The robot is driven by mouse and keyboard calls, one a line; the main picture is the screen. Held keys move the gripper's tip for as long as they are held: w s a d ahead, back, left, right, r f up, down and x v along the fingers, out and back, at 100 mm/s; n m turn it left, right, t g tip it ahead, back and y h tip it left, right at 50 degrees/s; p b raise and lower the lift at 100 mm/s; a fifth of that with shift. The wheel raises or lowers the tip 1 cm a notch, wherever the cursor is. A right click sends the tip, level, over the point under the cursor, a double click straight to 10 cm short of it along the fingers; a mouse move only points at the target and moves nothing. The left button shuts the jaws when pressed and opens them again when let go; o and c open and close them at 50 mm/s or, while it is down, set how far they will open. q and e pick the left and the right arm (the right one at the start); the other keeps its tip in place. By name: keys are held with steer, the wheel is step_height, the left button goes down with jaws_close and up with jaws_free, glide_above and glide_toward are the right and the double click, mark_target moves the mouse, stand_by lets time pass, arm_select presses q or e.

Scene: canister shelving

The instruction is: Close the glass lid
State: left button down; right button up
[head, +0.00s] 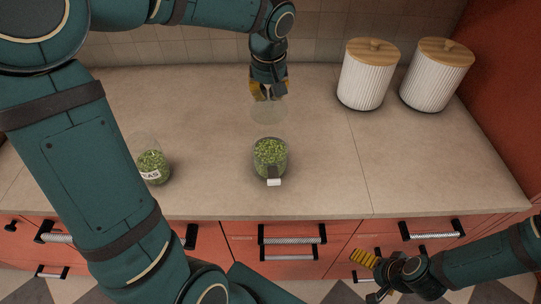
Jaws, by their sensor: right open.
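A faint, translucent round glass lid (268,112) shows just behind the jar in the picture, apart from the jar's rim. My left gripper (268,96) points down right at the lid's far edge. Its yellow-padded fingers overlap the lid in the picture, but their grip on it is unclear. My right gripper (372,276) is open and empty, low in front of the drawers.
Two white ribbed canisters (365,82) (433,78) with wooden lids stand at the back right. The counter (400,165) is clear around the middle jar. Red drawers with handles (292,240) lie below.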

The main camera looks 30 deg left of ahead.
arm_select(q)
steer(key=shift+s+d, duration=0.1)
steer(key=shift+s+d+f+b, duration=0.25)
steer(key=shift+s+d+b, duration=0.35)
steer(key=shift+s, duration=0.2)
steer(key=shift+s+d+f+b, duration=0.2)
steer(key=shift+s+d+b, duration=0.35)
steer(key=shift+s, duration=0.2)
steer(key=shift+s+d+r+p, duration=0.1)
steer(key=shift+s+r+p, duration=0.05)
steer(key=shift+r+p, duration=0.95)
steer(key=shift+s+r+p, duration=0.1)
steer(key=shift+r+p, duration=0.55)
steer(key=shift+r, duration=0.75)
step_height(320, 180, up, 11)
steer(key=p, duration=0.8)
glide_above(270, 107)
steer(key=s+d, duration=0.2)
steer(key=s, duration=0.1)
steer(key=shift+a+f, duration=0.1)
